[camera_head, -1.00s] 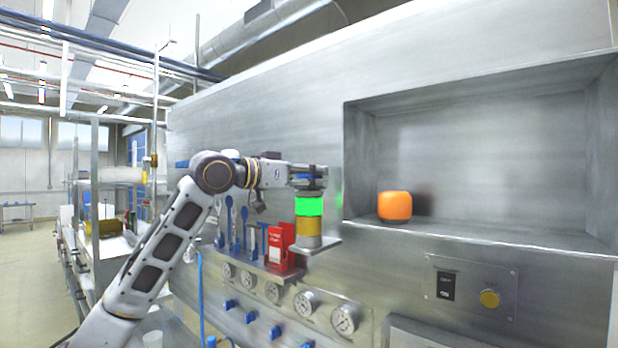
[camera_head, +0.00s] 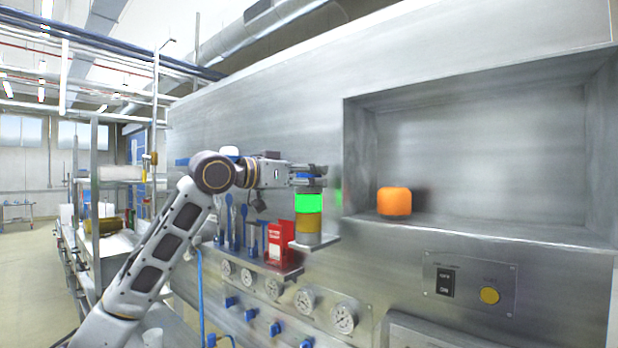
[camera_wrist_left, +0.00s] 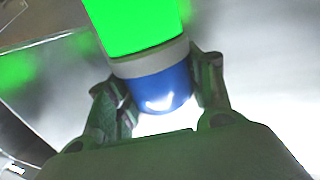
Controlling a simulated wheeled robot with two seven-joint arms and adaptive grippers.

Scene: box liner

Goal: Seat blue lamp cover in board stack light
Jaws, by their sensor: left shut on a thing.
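The stack light stands on a small bracket of the metal panel, with a lit green section (camera_head: 309,204), an amber section (camera_head: 309,224) below it and a grey base (camera_head: 307,240). My left gripper (camera_head: 318,175) is at the top of the stack, right above the green section. In the left wrist view, the left gripper (camera_wrist_left: 157,80) is shut on the blue lamp cover (camera_wrist_left: 164,95). A pale ring (camera_wrist_left: 150,60) lies between the cover and the green section, without a visible gap. In the head view the gripper mostly hides the cover. My right gripper is not in view.
An orange rounded block (camera_head: 394,201) sits in the panel's recess at right. Blue tools (camera_head: 232,225) and a red box (camera_head: 280,243) stand on a ledge left of the light. Gauges (camera_head: 344,318) and a switch plate (camera_head: 470,284) are lower down.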

